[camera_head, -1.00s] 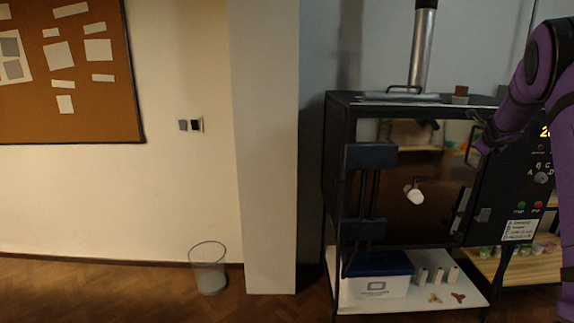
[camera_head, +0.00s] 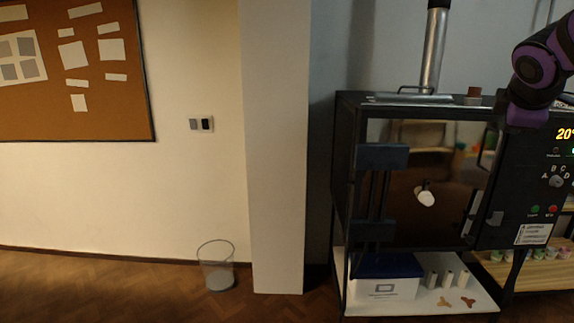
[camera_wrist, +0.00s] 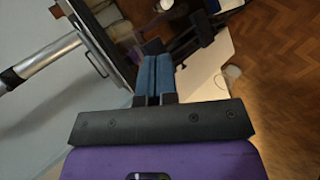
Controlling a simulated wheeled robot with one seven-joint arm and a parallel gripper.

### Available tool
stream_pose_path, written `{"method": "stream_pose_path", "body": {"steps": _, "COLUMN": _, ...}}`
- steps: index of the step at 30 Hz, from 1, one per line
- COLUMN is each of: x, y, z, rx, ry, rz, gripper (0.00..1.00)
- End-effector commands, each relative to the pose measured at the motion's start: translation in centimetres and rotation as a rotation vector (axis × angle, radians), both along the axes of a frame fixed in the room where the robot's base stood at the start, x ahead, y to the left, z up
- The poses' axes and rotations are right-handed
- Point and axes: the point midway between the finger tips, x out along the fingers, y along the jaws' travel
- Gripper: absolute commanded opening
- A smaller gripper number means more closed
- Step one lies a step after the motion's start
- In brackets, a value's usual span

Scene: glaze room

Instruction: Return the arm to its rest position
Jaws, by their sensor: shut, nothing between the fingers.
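My gripper (camera_wrist: 153,78) shows in the wrist view with its two blue fingers pressed together and nothing between them. It is in the air, with the floor below on the right. In the head view my purple and black arm is at the upper right, in front of the kiln's right side; the fingers cannot be made out there.
The dark kiln (camera_head: 345,150) has a metal flue (camera_head: 433,50) and a control panel (camera_head: 545,185). A white-and-blue box (camera_head: 385,287) sits on the shelf below. A wire bin (camera_head: 219,277) stands by the pillar (camera_head: 275,150). Floor at left is clear.

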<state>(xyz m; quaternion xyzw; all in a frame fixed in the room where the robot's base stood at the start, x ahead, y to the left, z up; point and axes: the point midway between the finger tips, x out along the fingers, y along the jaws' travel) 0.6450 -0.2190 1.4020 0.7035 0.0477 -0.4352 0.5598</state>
Motion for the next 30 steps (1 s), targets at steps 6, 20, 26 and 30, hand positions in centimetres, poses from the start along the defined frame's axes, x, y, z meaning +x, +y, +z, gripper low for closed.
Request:
{"method": "stream_pose_path", "body": {"steps": 6, "x": -8.8, "y": 6.3, "z": -2.5, "rx": 0.407, "ry": -0.062, "rz": -0.269, "gripper": 0.00}}
{"method": "stream_pose_path", "body": {"steps": 20, "x": -21.1, "y": 14.8, "z": -8.4, "rx": 0.943, "ry": -0.003, "rz": -0.696, "gripper": 0.00}}
{"method": "stream_pose_path", "body": {"steps": 26, "x": -21.6, "y": 15.1, "z": -8.6, "rx": 0.963, "ry": 0.003, "rz": -0.717, "gripper": 0.00}}
{"method": "stream_pose_path", "body": {"steps": 30, "x": -21.5, "y": 15.1, "z": -8.6, "rx": 0.962, "ry": 0.003, "rz": -0.716, "gripper": 0.00}}
